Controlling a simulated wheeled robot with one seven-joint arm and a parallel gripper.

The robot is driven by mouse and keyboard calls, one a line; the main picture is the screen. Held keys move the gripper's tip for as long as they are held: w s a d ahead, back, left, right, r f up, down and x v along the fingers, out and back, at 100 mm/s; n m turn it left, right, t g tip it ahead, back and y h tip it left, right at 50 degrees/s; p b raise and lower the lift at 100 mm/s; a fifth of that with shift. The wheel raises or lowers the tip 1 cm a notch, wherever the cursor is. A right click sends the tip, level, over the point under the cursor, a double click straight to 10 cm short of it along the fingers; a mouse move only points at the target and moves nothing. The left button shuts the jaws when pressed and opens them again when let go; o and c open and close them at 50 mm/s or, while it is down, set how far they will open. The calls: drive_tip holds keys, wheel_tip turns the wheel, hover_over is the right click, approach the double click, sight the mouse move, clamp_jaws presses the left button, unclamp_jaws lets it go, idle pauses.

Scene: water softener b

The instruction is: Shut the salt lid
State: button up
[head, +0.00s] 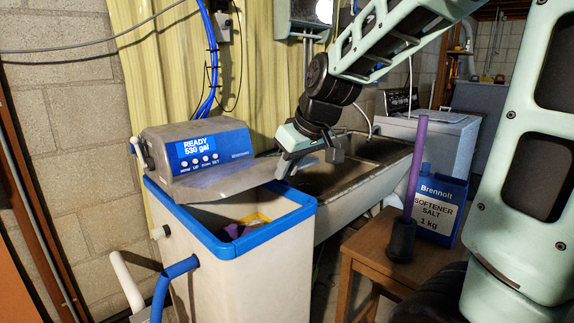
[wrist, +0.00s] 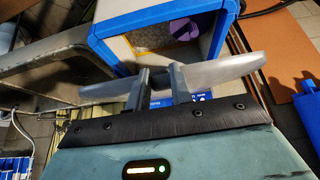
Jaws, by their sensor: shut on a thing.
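The salt lid (head: 225,181) is a grey panel at the top of the softener tank (head: 240,262). It stands raised and tilted, with the dark tank opening showing below and in front of it. My gripper (head: 302,160) is shut on the lid's right edge in the head view. In the wrist view the lid (wrist: 222,74) is seen nearly edge-on, passing between the two fingers (wrist: 162,88). The tank's blue rim (head: 262,240) is clear in front. The lid's hinge side is partly hidden behind the control head.
The control head (head: 195,150) reads "READY 530 gal". A yellow and purple thing (head: 240,228) shows inside the tank. A sink (head: 350,172) stands behind. A wooden stool (head: 375,250) holds a blue softener salt container (head: 437,205) and a purple-handled plunger (head: 404,235).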

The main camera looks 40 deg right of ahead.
drive_tip(key=shift+s+f+b, duration=0.25)
drive_tip(key=shift+f+b, duration=0.7)
drive_tip(key=shift+f, duration=0.3)
drive_tip(key=shift+s+f+b, duration=0.25)
drive_tip(key=shift+f+b, duration=0.7)
drive_tip(key=shift+f, duration=0.3)
wheel_tip(320, 180, down, 7)
drive_tip(key=b, duration=0.6)
drive_tip(key=shift+w+r, duration=0.15)
drive_tip(key=o, duration=0.9)
